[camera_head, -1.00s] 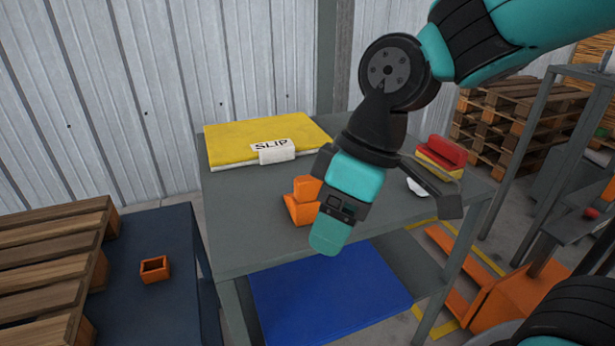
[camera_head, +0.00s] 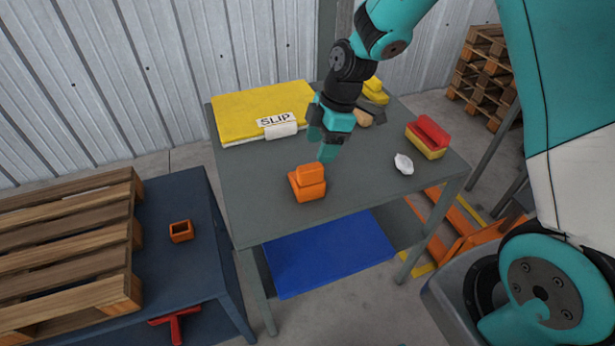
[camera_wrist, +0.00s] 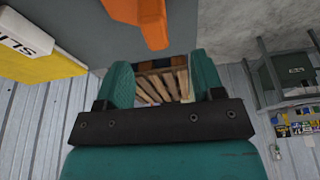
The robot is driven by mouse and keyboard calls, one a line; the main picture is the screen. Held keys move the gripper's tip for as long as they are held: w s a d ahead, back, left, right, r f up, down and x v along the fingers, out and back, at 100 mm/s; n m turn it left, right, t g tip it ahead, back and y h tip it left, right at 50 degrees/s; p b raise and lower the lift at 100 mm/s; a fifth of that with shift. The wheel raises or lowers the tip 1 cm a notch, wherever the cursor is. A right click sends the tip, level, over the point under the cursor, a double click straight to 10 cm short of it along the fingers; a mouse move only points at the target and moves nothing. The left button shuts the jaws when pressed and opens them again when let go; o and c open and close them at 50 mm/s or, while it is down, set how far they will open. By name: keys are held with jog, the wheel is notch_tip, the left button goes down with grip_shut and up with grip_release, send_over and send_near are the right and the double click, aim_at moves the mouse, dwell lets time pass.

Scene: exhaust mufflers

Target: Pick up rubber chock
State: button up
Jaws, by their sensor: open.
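An orange stepped block (camera_head: 308,184), the likeliest rubber chock by its shape, sits on the grey table near its front edge. Part of it also shows at the top of the wrist view (camera_wrist: 143,18). I cannot tell for sure that it is the chock. My gripper (camera_head: 328,150) is above the table, just behind and above the block, and apart from it. In the wrist view its two teal fingers (camera_wrist: 162,80) stand apart with nothing between them. My gripper partly hides the table behind it.
A yellow stack with a SLIP label (camera_head: 265,112) lies at the back left. A red and yellow block (camera_head: 428,138), a crumpled white piece (camera_head: 403,164) and a yellow item (camera_head: 375,91) lie to the right. An orange open box (camera_head: 181,231) stands on the blue table at left.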

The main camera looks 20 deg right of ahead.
aim_at(310, 166)
jog(key=x, duration=0.4)
jog(key=shift+f, duration=0.1)
jog(key=shift+w+p+x, duration=0.15)
jog(key=shift+p+x, duration=0.4)
jog(key=shift+x, duration=0.75)
jog(key=shift+w+p+x, duration=0.1)
jog(key=shift+p+x, duration=0.4)
jog(key=shift+x, duration=0.75)
jog(key=c, duration=1.1)
grip_shut()
